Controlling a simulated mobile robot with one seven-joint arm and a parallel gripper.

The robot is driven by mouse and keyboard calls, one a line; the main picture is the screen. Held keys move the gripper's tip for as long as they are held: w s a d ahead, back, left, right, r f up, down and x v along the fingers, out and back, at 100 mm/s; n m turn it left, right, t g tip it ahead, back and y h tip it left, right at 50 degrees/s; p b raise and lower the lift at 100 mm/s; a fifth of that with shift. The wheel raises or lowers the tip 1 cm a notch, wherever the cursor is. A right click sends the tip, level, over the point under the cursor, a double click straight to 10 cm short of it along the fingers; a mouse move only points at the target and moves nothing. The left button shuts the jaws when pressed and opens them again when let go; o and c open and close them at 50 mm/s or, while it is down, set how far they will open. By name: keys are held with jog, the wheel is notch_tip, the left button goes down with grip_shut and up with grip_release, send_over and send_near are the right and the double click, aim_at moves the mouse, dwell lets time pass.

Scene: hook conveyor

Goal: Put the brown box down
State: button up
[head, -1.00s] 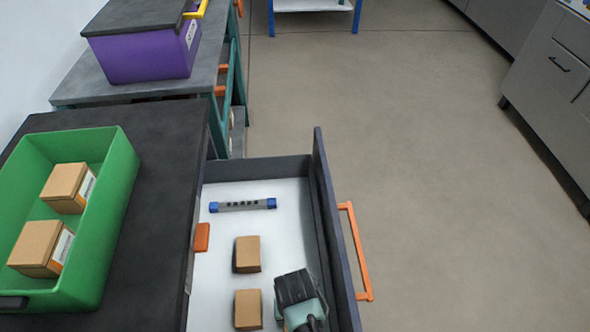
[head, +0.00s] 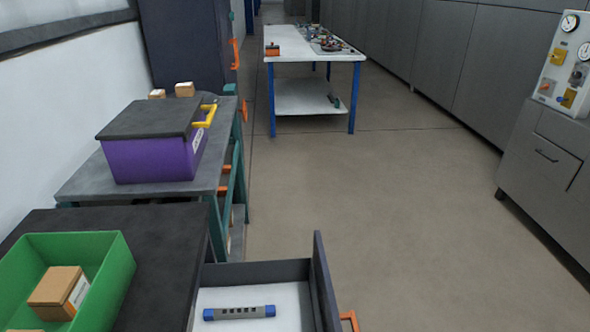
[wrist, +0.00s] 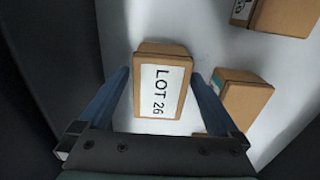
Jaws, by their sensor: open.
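A brown box (wrist: 160,85) with a white "LOT 26" label is in the wrist view, on a white surface that looks like the drawer floor. My gripper (wrist: 158,75) is open, with one finger on each side of this box and a narrow gap showing at both sides. The open drawer (head: 262,298) is at the bottom of the head view, only its far part showing, with a grey-and-blue cylinder (head: 239,312) inside. My gripper and the labelled box are out of the head view.
More brown boxes lie close by in the wrist view, one to the right (wrist: 243,98) and one at the upper right (wrist: 285,14). A green bin (head: 118,265) holding brown boxes stands left of the drawer. A purple box (head: 150,160) stands beyond. The floor to the right is clear.

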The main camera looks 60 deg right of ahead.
notch_tip(320, 180, up, 12)
jog(key=shift+f+p, duration=0.2)
jog(key=shift+p, duration=1.05)
